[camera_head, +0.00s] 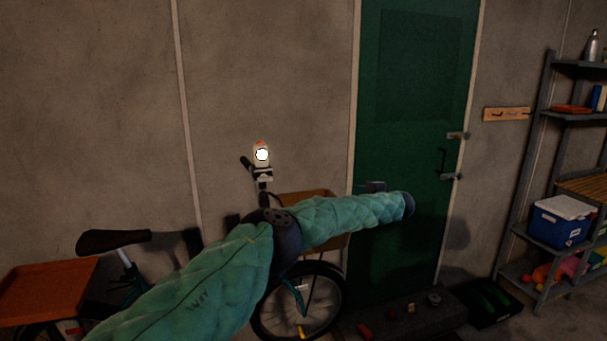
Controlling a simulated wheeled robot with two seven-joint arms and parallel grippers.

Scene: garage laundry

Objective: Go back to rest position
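My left arm, in a teal padded sleeve, comes in from the lower left, bends at a dark joint and reaches right across the bicycle and the green door's left edge. It ends in a dark cuff. A small dark piece just above the sleeve near that end seems to be my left gripper (375,187); its fingers cannot be made out, and I see nothing held. My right gripper is not in view.
A bicycle (300,307) with a lit white lamp (262,155) stands behind my arm. The green door (412,90) is closed. At right is a grey shelf rack (541,125) with a blue cooler (558,224). A dark tray (489,303) lies low at the rack's left.

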